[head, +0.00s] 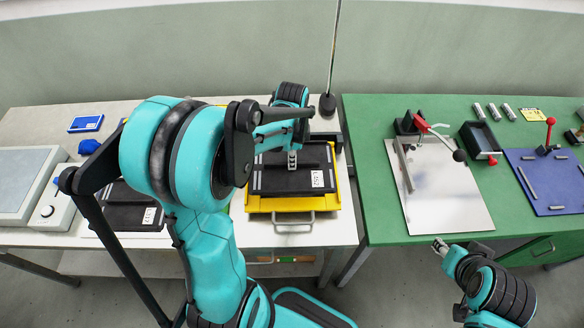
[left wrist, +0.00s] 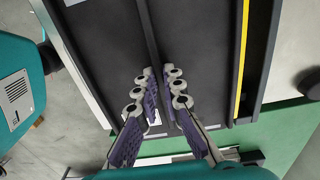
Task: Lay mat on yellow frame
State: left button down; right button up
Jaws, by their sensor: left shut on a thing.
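The black mat (head: 275,183) has a raised ridge across it and a white label. It lies over the yellow frame (head: 335,192), whose rim shows at its right and front; I cannot tell if it rests fully on it. My left gripper (head: 292,163) is shut on the ridge. In the left wrist view the fingers (left wrist: 160,80) straddle the ridge of the mat (left wrist: 195,40), and a yellow strip of the frame (left wrist: 241,60) shows along one side. My right gripper (head: 438,245) hangs empty in front of the green table; its finger gap is too small to read.
Another black labelled mat (head: 125,215) lies to the left, partly behind my arm. A grey scale-like device (head: 22,185) stands at far left. The green table (head: 375,190) holds a metal plate (head: 445,190) with a red-handled clamp and a blue plate (head: 550,180). A thin post (head: 332,60) stands behind.

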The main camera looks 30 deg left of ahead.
pick_arm(q)
jog(key=shift+w+a+f, duration=0.3)
jog(key=shift+w+f, duration=0.1)
jog(key=shift+w, duration=0.1)
jog(key=shift+f+b, duration=0.7)
jog(key=shift+f, duration=1.25)
jog(key=shift+f, duration=0.1)
jog(key=shift+f+b, duration=0.55)
jog(key=shift+b, duration=0.05)
jog(key=c, duration=1.6)
grip_release()
jog(key=shift+c, duration=0.2)
jog(key=shift+r, duration=0.1)
